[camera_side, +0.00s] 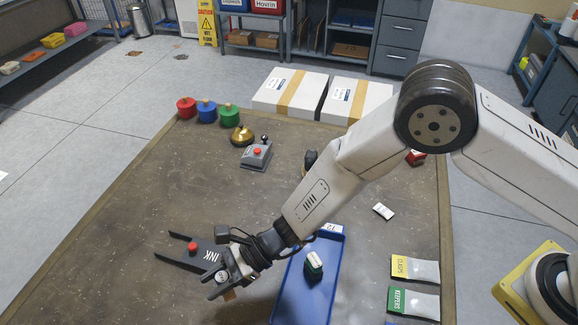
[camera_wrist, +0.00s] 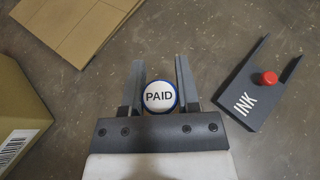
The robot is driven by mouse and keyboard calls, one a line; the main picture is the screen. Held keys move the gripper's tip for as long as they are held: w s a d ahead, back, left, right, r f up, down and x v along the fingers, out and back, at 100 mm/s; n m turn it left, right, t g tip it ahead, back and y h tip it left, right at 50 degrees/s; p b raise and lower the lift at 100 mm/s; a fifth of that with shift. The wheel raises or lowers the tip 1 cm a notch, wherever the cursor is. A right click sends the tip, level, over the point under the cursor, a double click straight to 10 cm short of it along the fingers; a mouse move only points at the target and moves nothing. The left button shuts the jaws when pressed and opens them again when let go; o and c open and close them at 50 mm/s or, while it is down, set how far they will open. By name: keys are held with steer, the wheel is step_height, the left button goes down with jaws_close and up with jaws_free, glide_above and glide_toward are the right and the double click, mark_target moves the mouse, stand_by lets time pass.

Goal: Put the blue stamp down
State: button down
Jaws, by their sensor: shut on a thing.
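The blue stamp (camera_wrist: 160,96) is round, with a white top reading PAID and a blue rim. It sits between the two fingers of my gripper (camera_wrist: 160,65), which is shut on it. In the side view my gripper (camera_side: 213,287) is low at the front left, and the stamp (camera_side: 221,276) shows only as a small pale top between the fingers. I cannot tell whether its underside touches the table. The dark forked INK piece (camera_side: 207,256) with a red knob lies just beside my gripper, and in the wrist view it is to the right (camera_wrist: 243,103).
Cardboard shows at the left of the wrist view (camera_wrist: 20,115). Red, blue and green knobbed pieces (camera_side: 207,112) stand at the back left. The table's middle left is bare.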

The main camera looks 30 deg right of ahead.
steer(key=shift+w+a+f, duration=0.45)
steer(key=shift+f, duration=0.3)
steer(key=shift+w+a+f, duration=0.45)
steer(key=shift+f, duration=0.3)
steer(key=shift+w+a+f, duration=0.1)
steer(key=shift+f, duration=0.1)
steer(key=shift+w+f, duration=0.1)
steer(key=shift+f, duration=1.5)
steer(key=shift+f, duration=0.15)
steer(key=shift+c, duration=1.7)
jaws_free()
